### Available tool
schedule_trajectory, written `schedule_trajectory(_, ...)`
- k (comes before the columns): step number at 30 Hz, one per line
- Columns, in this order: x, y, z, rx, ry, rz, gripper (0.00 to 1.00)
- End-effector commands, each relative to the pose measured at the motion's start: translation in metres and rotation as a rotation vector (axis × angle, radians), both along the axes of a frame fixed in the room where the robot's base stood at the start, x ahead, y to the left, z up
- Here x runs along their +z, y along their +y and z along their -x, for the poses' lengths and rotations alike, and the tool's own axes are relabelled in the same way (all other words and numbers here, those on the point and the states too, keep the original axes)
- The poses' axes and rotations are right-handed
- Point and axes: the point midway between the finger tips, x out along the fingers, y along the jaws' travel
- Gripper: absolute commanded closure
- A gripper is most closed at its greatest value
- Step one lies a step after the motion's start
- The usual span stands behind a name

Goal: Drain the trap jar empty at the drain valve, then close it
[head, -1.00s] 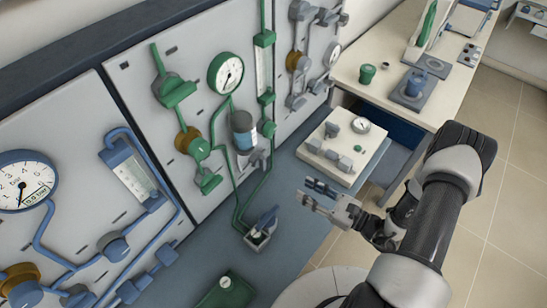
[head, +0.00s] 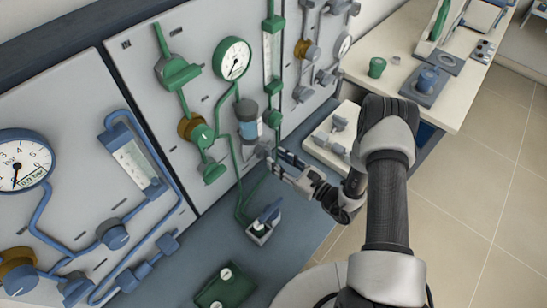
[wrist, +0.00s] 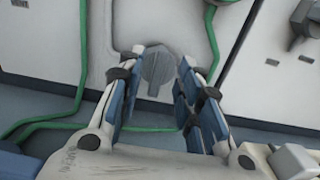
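The trap jar (head: 248,128) is a clear cylinder with a grey cap and blue liquid in it, mounted on the panel below the green gauge. A grey drain valve (head: 264,150) sits just under it, partly hidden by my gripper. My gripper (head: 281,164) reaches in from the right, close to the valve. In the wrist view, the grey valve handle (wrist: 158,68) points downward and shows between and beyond the tips of my gripper (wrist: 160,85).
Green tubing (head: 238,200) runs down the panel beside the jar to a small box with a grey-blue lever (head: 267,215) on the bench. A green block (head: 225,288) lies nearer. A cream block with fittings (head: 322,150) stands right, behind my arm.

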Motion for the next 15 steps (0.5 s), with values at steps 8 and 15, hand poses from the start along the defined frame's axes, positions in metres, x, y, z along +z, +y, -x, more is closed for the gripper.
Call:
schedule_trajectory(8, 0.0, 0.019, -0.019, 0.0, -0.001, 0.001, 0.68)
schedule_trajectory(15, 0.0, 0.02, -0.02, 0.0, 0.0, 0.001, 0.68)
